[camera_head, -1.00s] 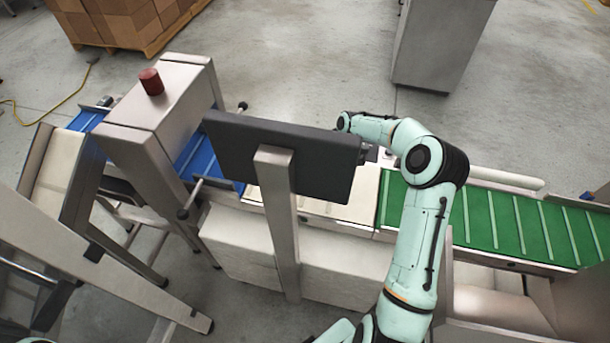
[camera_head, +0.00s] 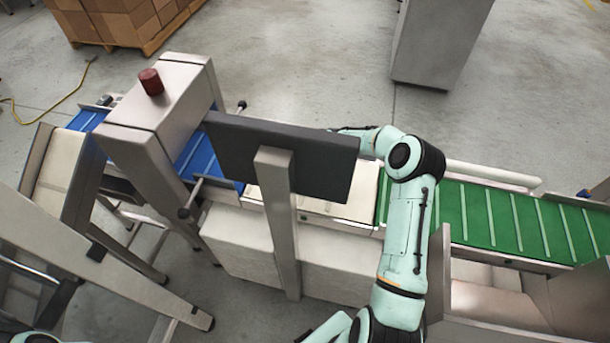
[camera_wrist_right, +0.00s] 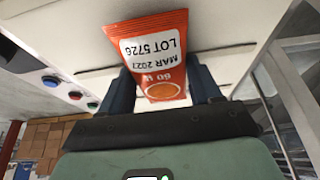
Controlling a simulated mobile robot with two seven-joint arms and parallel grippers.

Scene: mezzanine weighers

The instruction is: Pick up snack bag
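An orange snack bag (camera_wrist_right: 157,50) with a white label reading LOT 5726 and MAR 2027 shows upside down in the right wrist view. My right gripper (camera_wrist_right: 162,88) has one dark finger on each side of the lower part of the bag. The fingers are spread, and a narrow gap seems to show beside the left finger. Contact on the right side is hard to judge. In the head view the right gripper and the bag are hidden behind the dark screen. My left gripper is in neither view.
The dark screen (camera_head: 270,150) on its metal post stands in front of the pale weigher plate (camera_head: 345,203). A green cleated conveyor (camera_head: 490,218) runs to the right. A metal housing (camera_head: 165,112) with a red beacon (camera_head: 151,82) spans the blue belt (camera_head: 198,158) at the left.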

